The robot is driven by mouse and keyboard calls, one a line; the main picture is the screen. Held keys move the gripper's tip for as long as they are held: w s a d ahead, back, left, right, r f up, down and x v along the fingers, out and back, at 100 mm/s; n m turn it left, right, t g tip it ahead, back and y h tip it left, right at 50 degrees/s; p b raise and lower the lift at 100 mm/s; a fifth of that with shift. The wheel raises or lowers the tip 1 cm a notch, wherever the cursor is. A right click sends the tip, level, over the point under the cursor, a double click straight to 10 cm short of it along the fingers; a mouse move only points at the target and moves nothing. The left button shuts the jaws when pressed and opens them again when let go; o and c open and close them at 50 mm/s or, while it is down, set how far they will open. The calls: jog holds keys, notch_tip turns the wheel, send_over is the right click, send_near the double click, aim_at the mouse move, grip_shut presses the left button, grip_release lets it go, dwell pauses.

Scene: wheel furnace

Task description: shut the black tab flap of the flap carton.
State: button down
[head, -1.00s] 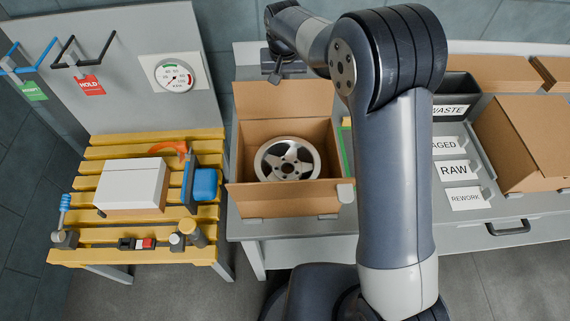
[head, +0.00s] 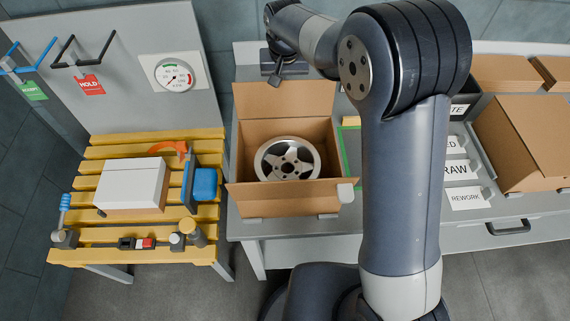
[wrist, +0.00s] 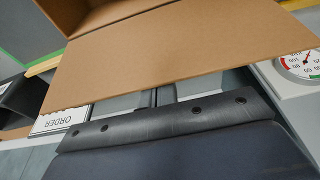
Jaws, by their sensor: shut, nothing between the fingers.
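The flap carton (head: 290,205) is an open brown box on the grey bench in the head view, with a silver spoked wheel inside. Its far flap (head: 285,100) stands up. My gripper (head: 276,81) is shut and empty just behind the top edge of the far flap; contact is unclear. In the wrist view a broad cardboard flap (wrist: 170,55) fills the upper middle.
A yellow slatted table (head: 110,228) with a white box and tools stands left.

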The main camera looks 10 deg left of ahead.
aim_at(285, 92)
jog(key=shift+s+d+r, duration=0.15)
jog(key=shift+s+r, duration=0.15)
jog(key=shift+s, duration=0.35)
jog(key=shift+s+d+r+b, duration=0.1)
jog(key=shift+s+d+b, duration=0.15)
jog(key=shift+s, duration=0.6)
jog(key=shift+s+d+b, duration=0.2)
jog(key=shift+s+b, duration=0.15)
jog(key=shift+s, duration=0.45)
